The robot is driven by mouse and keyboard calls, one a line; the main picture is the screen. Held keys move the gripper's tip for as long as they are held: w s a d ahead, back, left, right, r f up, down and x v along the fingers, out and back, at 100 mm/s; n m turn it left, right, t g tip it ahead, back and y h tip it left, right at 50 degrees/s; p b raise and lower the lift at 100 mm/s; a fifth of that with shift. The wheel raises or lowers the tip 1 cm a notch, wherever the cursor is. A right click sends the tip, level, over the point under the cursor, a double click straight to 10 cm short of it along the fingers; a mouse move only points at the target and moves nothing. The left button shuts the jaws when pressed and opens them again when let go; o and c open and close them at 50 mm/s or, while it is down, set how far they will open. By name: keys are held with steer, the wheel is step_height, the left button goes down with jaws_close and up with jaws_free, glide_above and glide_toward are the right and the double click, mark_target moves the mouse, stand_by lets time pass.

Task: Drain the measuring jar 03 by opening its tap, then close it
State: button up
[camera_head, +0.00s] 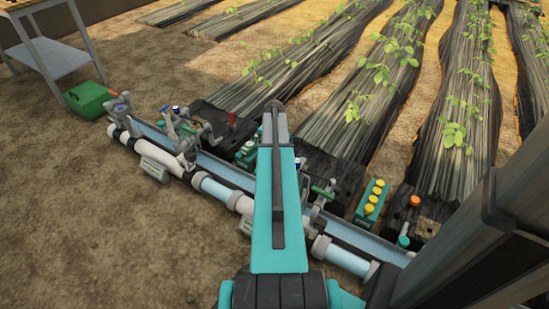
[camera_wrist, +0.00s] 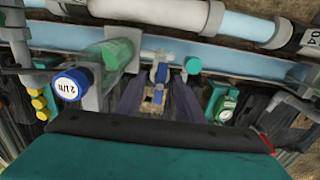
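In the wrist view, a green see-through jar (camera_wrist: 118,50) lies in a grey bracket, with a round blue cap (camera_wrist: 72,86) facing me. Its number cannot be read here. Just right of it, a small blue tap handle (camera_wrist: 161,72) sits on a pale fitting. My gripper (camera_wrist: 157,78) has its two dark fingers apart, one on each side of the blue handle's line. I cannot tell whether they touch it. In the head view my teal arm hides the gripper and this tap. A green jar part (camera_head: 322,191) shows right of the arm.
A teal round knob (camera_wrist: 193,64) is close right of the tap. A green gauge box (camera_wrist: 225,106) and a plate marked 04 (camera_wrist: 309,39) stand further right. A white and blue pipe (camera_head: 216,190) runs along the skid. A yellow-capped green box (camera_head: 371,200) is at right.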

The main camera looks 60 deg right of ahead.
steer(key=shift+r+p, duration=1.95)
steer(key=shift+r, duration=0.85)
